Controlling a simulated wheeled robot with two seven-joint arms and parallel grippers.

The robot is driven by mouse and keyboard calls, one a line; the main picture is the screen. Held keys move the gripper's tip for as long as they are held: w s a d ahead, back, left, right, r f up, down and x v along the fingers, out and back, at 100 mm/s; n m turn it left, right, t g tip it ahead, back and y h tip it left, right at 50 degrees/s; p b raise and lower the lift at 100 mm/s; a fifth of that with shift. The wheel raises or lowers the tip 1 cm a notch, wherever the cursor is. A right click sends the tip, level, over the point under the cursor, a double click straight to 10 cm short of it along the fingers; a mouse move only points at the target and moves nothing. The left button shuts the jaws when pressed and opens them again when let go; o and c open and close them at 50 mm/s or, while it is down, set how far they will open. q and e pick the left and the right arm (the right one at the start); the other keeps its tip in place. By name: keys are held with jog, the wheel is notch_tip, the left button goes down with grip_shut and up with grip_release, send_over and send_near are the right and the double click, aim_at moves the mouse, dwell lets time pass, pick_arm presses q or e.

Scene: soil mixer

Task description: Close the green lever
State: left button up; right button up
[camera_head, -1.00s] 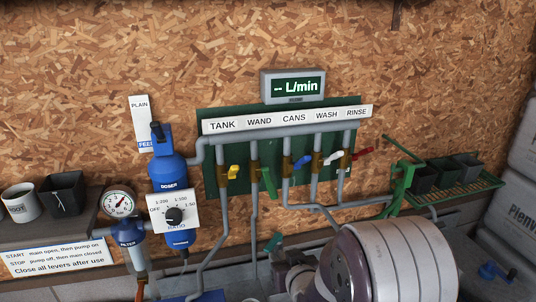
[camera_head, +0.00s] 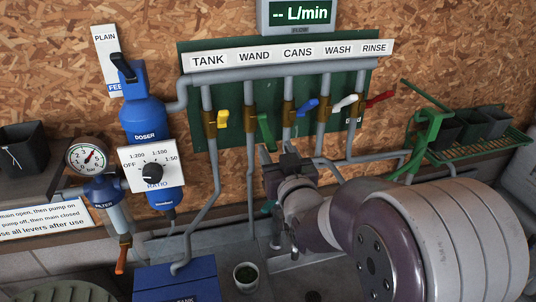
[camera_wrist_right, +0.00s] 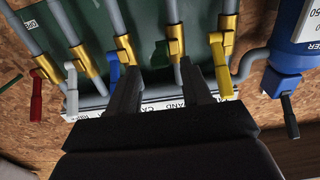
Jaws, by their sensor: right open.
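The green lever (camera_head: 264,132) is on the WAND pipe of the green manifold board (camera_head: 190,135), below the WAND label. It hangs downward, tilted slightly to the right at its lower end. My right gripper (camera_head: 286,163) is open, just below and to the right of that lever in the head view. In the right wrist view its two dark fingers (camera_wrist_right: 162,88) are spread, with the brass WAND valve (camera_wrist_right: 177,48) showing beyond the gap. My left gripper is not in view.
The yellow lever (camera_head: 223,119) is left of the green one; the blue lever (camera_head: 306,108), white lever (camera_head: 346,102) and red lever (camera_head: 380,98) are to its right. The blue doser (camera_head: 143,110) stands further left. A green rack (camera_head: 470,147) is at right.

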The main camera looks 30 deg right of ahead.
aim_at(269, 136)
jog(key=p+x, duration=0.1)
jog(key=x, duration=0.1)
jog(key=p+x, duration=0.1)
jog(key=x, duration=0.1)
jog(key=p+x, duration=0.1)
jog(key=x, duration=0.1)
jog(key=shift+a+r, duration=0.15)
jog(key=shift+r, duration=0.15)
jog(key=shift+w+d+f, duration=0.2)
jog(key=shift+w, duration=0.45)
jog(key=shift+c, duration=0.3)
jog(key=shift+s+r, duration=0.1)
grip_shut()
